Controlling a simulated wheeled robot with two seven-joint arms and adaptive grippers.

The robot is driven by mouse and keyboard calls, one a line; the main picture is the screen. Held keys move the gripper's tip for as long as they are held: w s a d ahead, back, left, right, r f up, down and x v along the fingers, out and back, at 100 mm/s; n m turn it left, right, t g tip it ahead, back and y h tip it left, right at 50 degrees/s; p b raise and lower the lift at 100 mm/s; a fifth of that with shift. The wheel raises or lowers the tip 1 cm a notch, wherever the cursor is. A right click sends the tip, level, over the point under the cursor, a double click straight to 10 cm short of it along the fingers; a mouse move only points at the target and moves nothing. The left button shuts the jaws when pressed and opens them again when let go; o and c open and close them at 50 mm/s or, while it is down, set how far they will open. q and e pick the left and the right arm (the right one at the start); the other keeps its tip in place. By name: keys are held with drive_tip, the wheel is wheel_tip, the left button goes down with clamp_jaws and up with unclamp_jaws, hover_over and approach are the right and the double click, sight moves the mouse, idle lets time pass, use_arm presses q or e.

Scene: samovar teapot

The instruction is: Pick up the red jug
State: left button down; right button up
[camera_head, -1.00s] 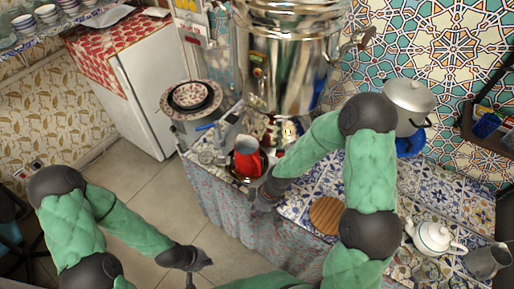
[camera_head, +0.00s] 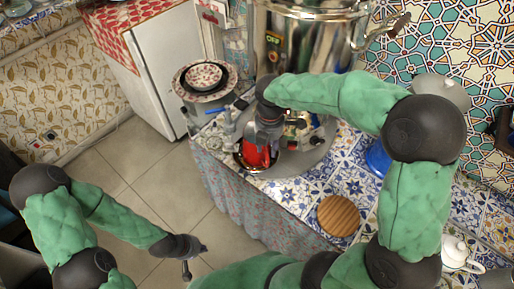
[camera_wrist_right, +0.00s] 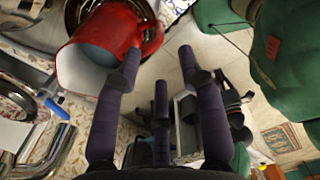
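The red jug (camera_head: 257,154) stands near the left edge of the tiled counter, partly hidden by my right gripper (camera_head: 268,128). In the right wrist view the jug (camera_wrist_right: 98,42) is at the upper left, its pale opening toward the camera and its handle on the right side. My right gripper (camera_wrist_right: 160,62) is open with nothing between its fingers; its left fingertip overlaps the handle region, and I cannot tell whether they touch. My left gripper (camera_head: 194,258) hangs over the floor, empty, with its fingers apart.
A large shiny samovar (camera_head: 310,38) stands behind the jug. A round wooden board (camera_head: 339,215) lies on the counter to the right. A white teapot (camera_head: 457,254) is at far right. Stacked bowls and plates (camera_head: 205,76) stand at the left. The floor (camera_head: 135,185) is clear.

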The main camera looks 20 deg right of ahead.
sight(268, 155)
wheel_tip(268, 155, down, 4)
drive_tip(key=shift+w+r+b, duration=0.1)
drive_tip(key=shift+r+b, duration=0.1)
drive_tip(key=shift+b, duration=0.25)
drive_tip(key=shift+f+b, duration=1.2)
drive_tip(key=shift+f, duration=1.4)
clamp_jaws()
drive_tip(key=shift+d+r, duration=0.1)
drive_tip(key=shift+r, duration=0.05)
